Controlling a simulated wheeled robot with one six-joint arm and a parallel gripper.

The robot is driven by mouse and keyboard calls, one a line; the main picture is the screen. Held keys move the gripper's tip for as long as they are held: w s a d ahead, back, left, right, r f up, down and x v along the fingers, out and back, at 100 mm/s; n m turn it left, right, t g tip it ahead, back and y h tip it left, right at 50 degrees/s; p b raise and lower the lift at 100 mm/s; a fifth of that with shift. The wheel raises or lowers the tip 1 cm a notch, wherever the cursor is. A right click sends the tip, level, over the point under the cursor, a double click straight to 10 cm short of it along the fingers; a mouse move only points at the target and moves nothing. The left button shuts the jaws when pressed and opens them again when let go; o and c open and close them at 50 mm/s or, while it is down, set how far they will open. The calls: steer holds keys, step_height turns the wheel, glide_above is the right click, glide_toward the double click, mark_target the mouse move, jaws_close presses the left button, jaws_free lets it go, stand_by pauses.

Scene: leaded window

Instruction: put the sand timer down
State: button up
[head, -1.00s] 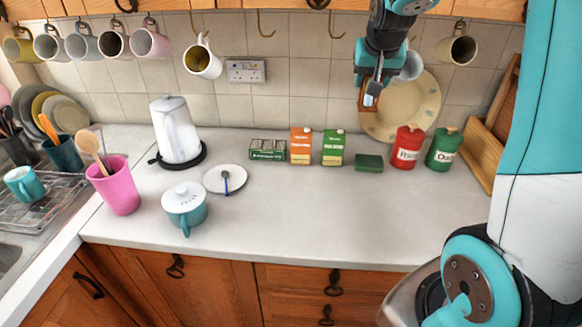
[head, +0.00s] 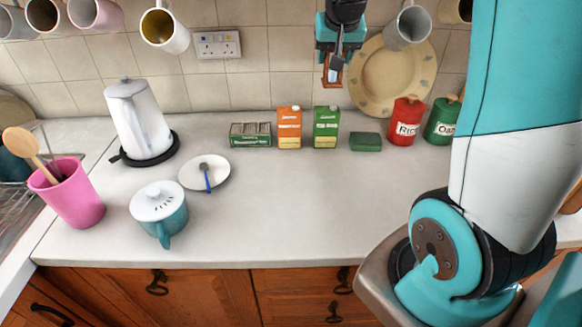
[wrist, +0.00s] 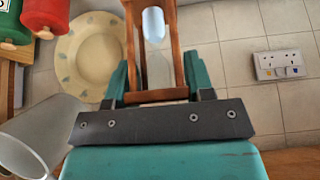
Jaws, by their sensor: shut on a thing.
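The sand timer (wrist: 153,28) has a wooden frame and a glass bulb, and shows large in the wrist view. It also shows small in the head view (head: 334,72), above the back of the counter. My gripper (wrist: 153,85) is shut on it, with one teal finger on each side of the frame. In the head view my gripper (head: 337,52) points down in front of the tiled wall. The timer hangs in the air, clear of the counter (head: 290,205). Its far end is cut off in the wrist view.
Below the timer stand a green carton (head: 326,127), an orange carton (head: 289,128) and a green box (head: 365,142). Red (head: 406,122) and green (head: 442,121) canisters and a leaning plate (head: 392,75) are to the right. A teal pot (head: 160,210) stands left; the middle counter is clear.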

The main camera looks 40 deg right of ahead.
step_height(320, 180, down, 4)
steer(key=b, duration=0.3)
steer(key=shift+w+f, duration=0.1)
steer(key=shift+f, duration=0.05)
step_height(320, 180, down, 20)
steer(key=shift+r+p, duration=0.1)
steer(key=shift+p, duration=0.85)
steer(key=o, duration=0.9)
